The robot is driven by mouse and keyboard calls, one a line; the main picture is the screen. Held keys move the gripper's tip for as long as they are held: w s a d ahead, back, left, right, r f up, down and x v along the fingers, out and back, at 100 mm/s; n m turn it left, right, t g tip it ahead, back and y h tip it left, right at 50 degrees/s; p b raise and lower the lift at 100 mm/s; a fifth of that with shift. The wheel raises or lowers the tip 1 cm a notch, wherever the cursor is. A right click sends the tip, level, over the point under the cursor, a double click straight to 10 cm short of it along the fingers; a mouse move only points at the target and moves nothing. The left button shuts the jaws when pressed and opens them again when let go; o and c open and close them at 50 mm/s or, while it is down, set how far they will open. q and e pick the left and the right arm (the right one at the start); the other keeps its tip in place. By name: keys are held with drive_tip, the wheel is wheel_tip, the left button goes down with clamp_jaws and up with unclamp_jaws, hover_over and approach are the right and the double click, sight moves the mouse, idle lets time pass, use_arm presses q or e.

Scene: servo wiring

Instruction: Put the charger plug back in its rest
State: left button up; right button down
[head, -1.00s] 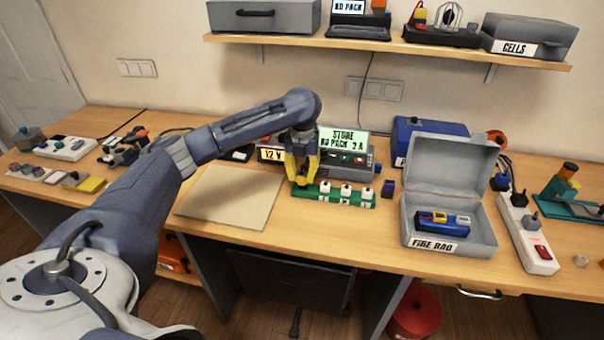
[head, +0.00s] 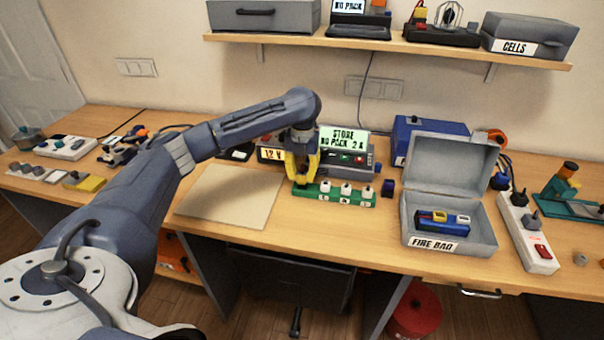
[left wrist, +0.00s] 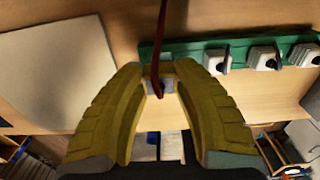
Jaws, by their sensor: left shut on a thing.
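My right gripper is not in view.
A beige mat (head: 228,197) lies left of the strip. A small dark blue block (head: 388,188) stands to its right. The open grey FIRE BAG box (head: 450,249) holds a blue-and-yellow pack (head: 442,222). A white power strip (head: 527,232) lies farther right.

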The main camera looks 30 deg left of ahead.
sight(303, 172)
use_arm(q)
drive_tip(key=shift+f, duration=1.35)
idle(0.7)
drive_tip(key=o, duration=1.2)
wheel_tip(303, 172, up, 12)
drive_tip(key=shift+d, duration=0.1)
